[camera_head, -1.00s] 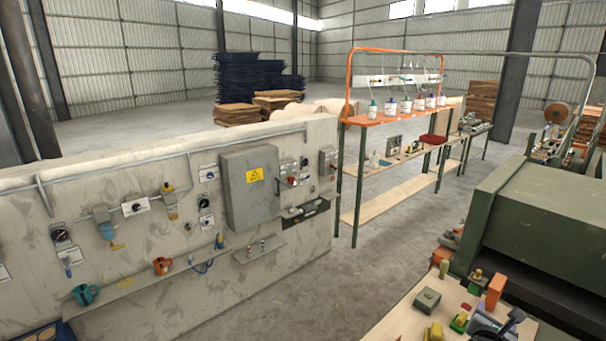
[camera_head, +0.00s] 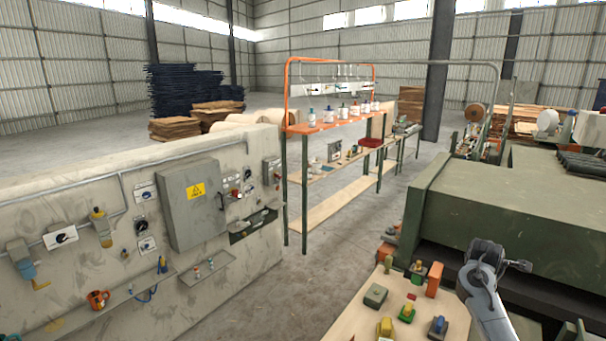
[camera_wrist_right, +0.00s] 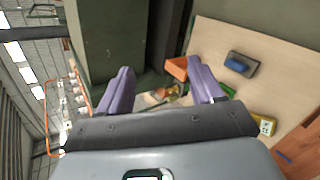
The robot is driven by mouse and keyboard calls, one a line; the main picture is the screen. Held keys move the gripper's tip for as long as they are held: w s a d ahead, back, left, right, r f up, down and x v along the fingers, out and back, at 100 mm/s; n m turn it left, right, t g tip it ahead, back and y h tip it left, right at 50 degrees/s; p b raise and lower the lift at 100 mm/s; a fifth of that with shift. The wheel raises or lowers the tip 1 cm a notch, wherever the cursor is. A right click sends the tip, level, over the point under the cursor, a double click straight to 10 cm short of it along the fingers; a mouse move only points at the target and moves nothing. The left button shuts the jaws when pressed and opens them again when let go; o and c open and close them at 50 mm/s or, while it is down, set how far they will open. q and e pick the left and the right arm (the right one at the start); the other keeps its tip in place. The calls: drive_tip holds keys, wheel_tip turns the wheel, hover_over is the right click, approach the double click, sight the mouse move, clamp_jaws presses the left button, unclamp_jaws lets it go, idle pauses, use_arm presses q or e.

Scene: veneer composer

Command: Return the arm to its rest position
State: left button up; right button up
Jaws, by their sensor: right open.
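My right arm (camera_head: 485,290) rises at the lower right of the head view, beside the wooden worktable (camera_head: 345,320) and in front of the green machine (camera_head: 490,215). In the right wrist view my right gripper (camera_wrist_right: 160,88) has its two purple fingers spread apart, with nothing held between them. Beyond the fingers, an orange block (camera_wrist_right: 177,68) and part of the tabletop (camera_wrist_right: 215,45) show. My left gripper is in neither view.
The table holds a grey-green box (camera_head: 375,295), an orange upright block (camera_head: 434,278) and several coloured buttons. A grey panel wall with an electrical cabinet (camera_head: 190,205) stands at left. An orange-framed shelf (camera_head: 340,125) stands behind. Floor between (camera_head: 320,265) is clear.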

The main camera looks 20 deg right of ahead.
drive_tip(key=s+a+f+m+g+y, duration=0.1)
drive_tip(key=s+a+f+m+y, duration=0.1)
drive_tip(key=a+f+m, duration=0.6)
drive_tip(key=s+a+f+m+g+y, duration=0.2)
drive_tip(key=s+a+f+m+y, duration=0.15)
drive_tip(key=a+f, duration=0.7)
drive_tip(key=s+a+f+n, duration=0.1)
drive_tip(key=s+a+f, duration=0.25)
drive_tip(key=a, duration=0.25)
drive_tip(key=s+a+f+n, duration=0.1)
drive_tip(key=s+a+f, duration=0.2)
drive_tip(key=s+a, duration=0.25)
drive_tip(key=s+a+r+y, duration=0.1)
drive_tip(key=s+a+y, duration=0.1)
drive_tip(key=s+a, duration=0.6)
drive_tip(key=s+a+y, duration=0.2)
drive_tip(key=s+a, duration=0.6)
drive_tip(key=s, duration=0.8)
drive_tip(key=shift+s+a+r+n+t, duration=0.2)
drive_tip(key=shift+a+r+n+t, duration=0.15)
drive_tip(key=shift+n+t, duration=0.1)
